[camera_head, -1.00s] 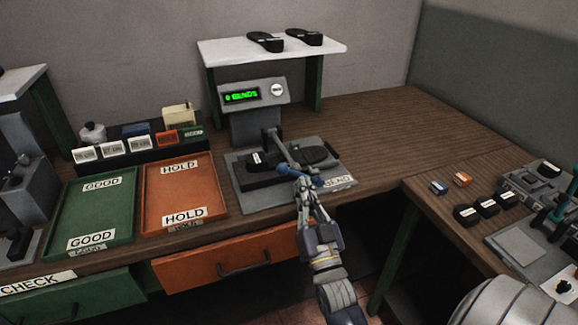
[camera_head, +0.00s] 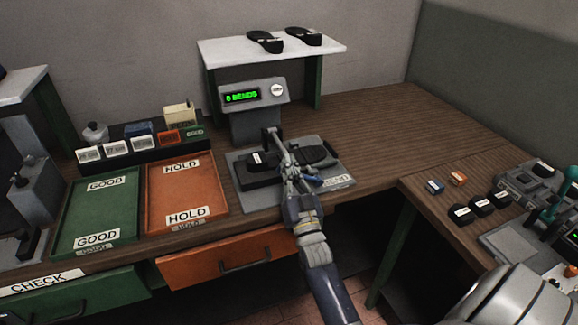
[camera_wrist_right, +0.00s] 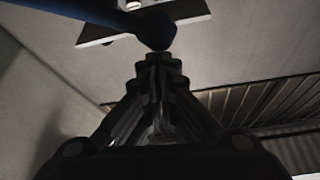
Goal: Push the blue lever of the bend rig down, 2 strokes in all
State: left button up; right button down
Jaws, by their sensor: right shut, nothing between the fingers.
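The bend rig (camera_head: 240,178) stands on the wooden bench, its lever arm slanting toward me from a post at the back. The blue lever handle (camera_head: 313,181) is at the near end of that arm, partly hidden by my right gripper. In the right wrist view the blue handle (camera_wrist_right: 152,27) crosses just beyond the fingertips. My right gripper (camera_head: 288,173) is shut and empty, close against the handle; contact is not certain. The rig's display (camera_head: 241,97) reads 0 BENDS in green. My left gripper is not in view.
An orange HOLD tray (camera_head: 186,213) and a green GOOD tray (camera_head: 97,239) lie left of the rig. A white shelf (camera_head: 230,48) with black soles stands behind it. Bench space right of the rig is clear. Small blocks (camera_head: 458,178) sit on the right bench.

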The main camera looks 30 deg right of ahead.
jog(key=shift+a+f, duration=0.15)
jog(key=shift+f, duration=0.05)
dwell(0.4)
jog(key=shift+a+f+n+b, duration=0.15)
jog(key=shift+n+b, duration=0.15)
jog(key=shift+n, duration=0.2)
jog(key=shift+w+a+f+n+y, duration=0.1)
jog(key=shift+a+f+n+y, duration=0.1)
jog(key=shift+f+n+y, duration=0.15)
jog(key=shift+w+a+f+n+t+y+b, duration=0.15)
jog(key=shift+a+f+n+y+b, duration=0.4)
jog(key=shift+f+n+y+b, duration=0.75)
jog(key=shift+w+a+f+n+t+y+b, duration=0.1)
jog(key=shift+a+f+n+y+b, duration=0.25)
jog(key=shift+a+f+n+y, duration=0.95)
jog(key=shift+w+d+f+n+t+y+b, duration=0.2)
jog(key=shift+f+n+b, duration=0.6)
jog(key=shift+n, duration=1.15)
jog(key=shift+f, duration=0.1)
